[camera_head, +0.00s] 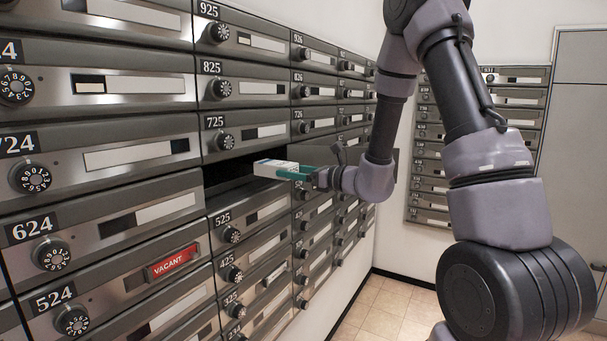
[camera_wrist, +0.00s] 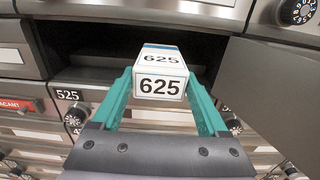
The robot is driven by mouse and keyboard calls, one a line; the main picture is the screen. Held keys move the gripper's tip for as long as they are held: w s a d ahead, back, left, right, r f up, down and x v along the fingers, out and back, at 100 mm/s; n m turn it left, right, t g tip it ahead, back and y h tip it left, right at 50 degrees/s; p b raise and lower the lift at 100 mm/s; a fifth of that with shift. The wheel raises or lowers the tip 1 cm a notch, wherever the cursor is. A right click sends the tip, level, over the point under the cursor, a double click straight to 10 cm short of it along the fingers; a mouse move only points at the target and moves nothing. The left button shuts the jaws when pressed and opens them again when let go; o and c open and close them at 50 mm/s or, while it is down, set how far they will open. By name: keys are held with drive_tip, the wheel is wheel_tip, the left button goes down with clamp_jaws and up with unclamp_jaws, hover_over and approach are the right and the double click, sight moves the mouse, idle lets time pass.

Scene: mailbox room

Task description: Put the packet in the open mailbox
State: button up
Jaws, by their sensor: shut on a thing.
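The packet (camera_wrist: 162,73) is a small white box with a blue stripe, marked 625. In the head view the packet (camera_head: 274,166) is at the mouth of the open mailbox. My gripper (camera_head: 300,173), with teal fingers, is shut on the packet; it also shows in the wrist view (camera_wrist: 165,95). The open mailbox (camera_wrist: 90,48) is a dark slot above box 525, and the packet points into it. In the head view the open mailbox (camera_head: 226,172) lies below box 725. The packet's far end is hard to see.
The open mailbox door (camera_wrist: 275,95) stands out on the right side of the slot in the wrist view. Closed mailboxes with dials surround the opening, including 725 (camera_head: 232,138) above and 525 (camera_head: 245,220) below. A second mailbox bank (camera_head: 430,150) stands at the back. Tiled floor (camera_head: 385,305) is clear.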

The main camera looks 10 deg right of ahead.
sight(264, 169)
drive_tip(key=x, duration=1)
drive_tip(key=shift+f, duration=0.3)
drive_tip(key=shift+x, duration=1)
drive_tip(key=shift+f, duration=0.2)
drive_tip(key=o, duration=1.2)
drive_tip(key=shift+v, duration=5.4)
drive_tip(key=shift+s+d, duration=0.35)
drive_tip(key=shift+d, duration=0.1)
